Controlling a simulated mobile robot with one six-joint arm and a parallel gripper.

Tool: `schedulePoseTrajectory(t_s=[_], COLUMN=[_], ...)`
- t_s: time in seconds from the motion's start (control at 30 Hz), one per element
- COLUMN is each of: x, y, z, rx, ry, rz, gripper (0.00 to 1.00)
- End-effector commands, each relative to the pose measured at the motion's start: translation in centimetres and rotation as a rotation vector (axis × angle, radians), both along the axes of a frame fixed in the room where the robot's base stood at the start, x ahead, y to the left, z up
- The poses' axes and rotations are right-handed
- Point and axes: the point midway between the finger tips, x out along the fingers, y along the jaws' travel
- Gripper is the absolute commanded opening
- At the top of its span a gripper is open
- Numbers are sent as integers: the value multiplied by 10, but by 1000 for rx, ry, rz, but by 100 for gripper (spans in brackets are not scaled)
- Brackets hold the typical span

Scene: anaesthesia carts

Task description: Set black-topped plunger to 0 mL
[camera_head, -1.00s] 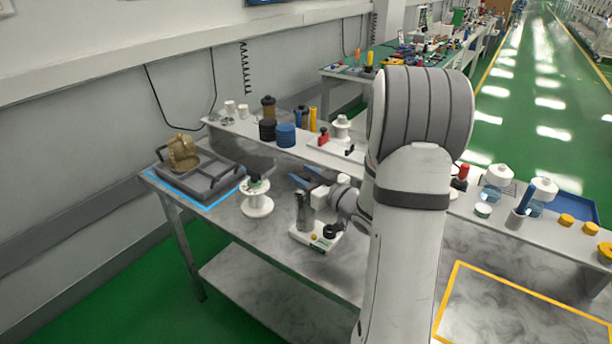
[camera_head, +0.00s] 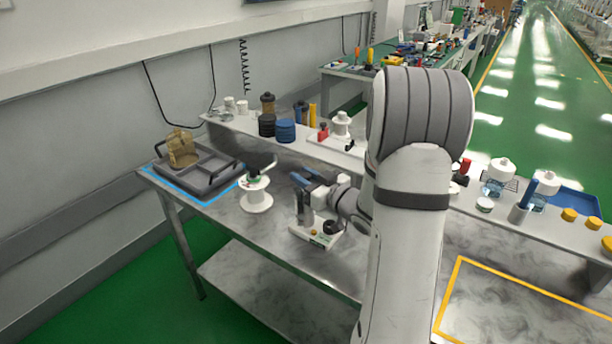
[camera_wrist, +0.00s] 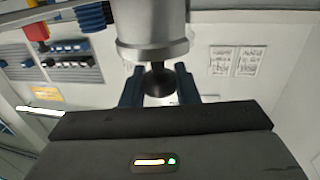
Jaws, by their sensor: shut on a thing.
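My gripper (camera_wrist: 159,88) has two blue fingers. In the wrist view they close around a round black knob (camera_wrist: 158,78) below a wide white and metallic cylinder (camera_wrist: 150,28). The wrist camera does not show any volume scale. In the head view my gripper (camera_head: 302,179) is above the bench, at the top of an upright grey part (camera_head: 304,208) on a small white-based stand (camera_head: 318,233). My arm partly covers this area, and I cannot make out the plunger or its setting there.
A white spool (camera_head: 257,197) stands left of the stand. A grey tray (camera_head: 207,183) with a brass-coloured object (camera_head: 183,148) lies further left. A raised shelf (camera_head: 330,155) behind holds spools and bottles. A yellow-outlined bench area (camera_head: 500,305) at right is clear.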

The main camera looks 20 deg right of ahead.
Motion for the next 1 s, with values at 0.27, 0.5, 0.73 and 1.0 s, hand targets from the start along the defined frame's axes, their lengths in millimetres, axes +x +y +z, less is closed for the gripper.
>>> schedulePoseTrajectory(t_s=[0.27, 0.5, 0.73, 1.0], x=[0, -1, 0, -6], y=[0, 0, 1, -3], z=[-17, -18, -16, -15], rx=[0, 1, 1, -1], ry=[4, 8, 4, 2], rz=[-1, 0, 1, -1], gripper=[0, 35, 49, 49])
